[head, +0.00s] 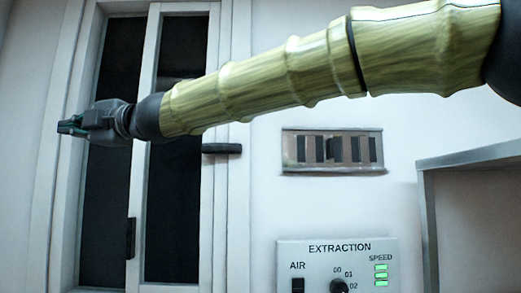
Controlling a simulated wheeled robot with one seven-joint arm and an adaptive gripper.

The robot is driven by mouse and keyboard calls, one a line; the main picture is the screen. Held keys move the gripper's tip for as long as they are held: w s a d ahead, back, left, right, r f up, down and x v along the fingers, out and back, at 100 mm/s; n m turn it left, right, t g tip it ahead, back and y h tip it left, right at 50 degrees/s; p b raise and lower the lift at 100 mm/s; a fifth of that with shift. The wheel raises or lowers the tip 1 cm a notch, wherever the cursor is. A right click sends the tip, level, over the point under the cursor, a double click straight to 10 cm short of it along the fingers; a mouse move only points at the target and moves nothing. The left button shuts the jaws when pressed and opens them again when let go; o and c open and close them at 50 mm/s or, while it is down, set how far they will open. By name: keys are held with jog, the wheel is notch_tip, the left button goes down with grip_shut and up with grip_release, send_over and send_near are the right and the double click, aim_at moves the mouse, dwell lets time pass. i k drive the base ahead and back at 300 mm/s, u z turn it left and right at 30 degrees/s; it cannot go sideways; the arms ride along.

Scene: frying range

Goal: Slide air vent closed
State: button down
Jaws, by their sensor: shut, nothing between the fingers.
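The air vent (319,151) is a metal slotted plate on the white wall, right of centre in the head view. Several dark slots show between its pale bars, and a small dark knob (336,147) sits near its middle. My gripper (65,127) is at the far left, in front of the window frame, well apart from the vent. It is shut and empty. My arm crosses above the vent from the upper right and does not cover it.
An extraction panel (315,262) with an air switch, a dial and green speed lights is below the vent. A window (175,220) with dark panes and a black handle (221,148) is on the left. A grey shelf (470,158) juts in at the right.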

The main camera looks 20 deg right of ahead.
aim_at(329, 141)
jog(key=u, duration=1.15)
jog(key=i, duration=0.3)
jog(key=z, duration=2.85)
